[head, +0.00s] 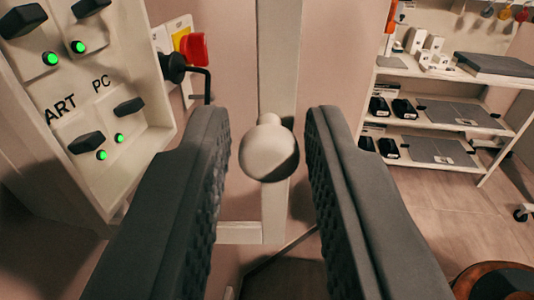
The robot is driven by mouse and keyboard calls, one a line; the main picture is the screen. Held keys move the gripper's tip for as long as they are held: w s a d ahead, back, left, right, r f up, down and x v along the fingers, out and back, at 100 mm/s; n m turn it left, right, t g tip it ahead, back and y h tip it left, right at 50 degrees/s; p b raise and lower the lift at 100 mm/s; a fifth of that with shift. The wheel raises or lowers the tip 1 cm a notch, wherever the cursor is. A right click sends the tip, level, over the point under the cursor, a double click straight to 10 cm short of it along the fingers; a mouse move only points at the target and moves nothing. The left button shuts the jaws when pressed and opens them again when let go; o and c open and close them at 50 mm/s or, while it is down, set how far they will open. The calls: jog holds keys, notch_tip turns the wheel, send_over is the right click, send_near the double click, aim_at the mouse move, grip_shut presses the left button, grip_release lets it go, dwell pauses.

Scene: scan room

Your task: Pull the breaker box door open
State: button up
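A round pale knob (268,152) is in the middle of the head view, on a pale upright frame bar (279,60). This bar and a short rail (240,232) at its foot look like the door's frame. The door appears to stand away from the breaker box (150,120), whose switches and green lights show uncovered at left. My gripper (267,140) is open, with a dark padded finger on each side of the knob. Narrow gaps show between the knob and both fingers. The fingers hide part of the lower frame and the wall. The door's hinge side is not clear.
A red-and-yellow switch (193,49) with a black cable is on the wall behind, left of the bar. White shelves (440,145) with boxes and devices stand at right. A round brown-rimmed object (495,280) is at lower right. Open floor (440,210) shows before the shelves.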

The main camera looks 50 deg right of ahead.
jog(key=shift+o, duration=1)
notch_tip(320, 180, up, 10)
dwell(0.3)
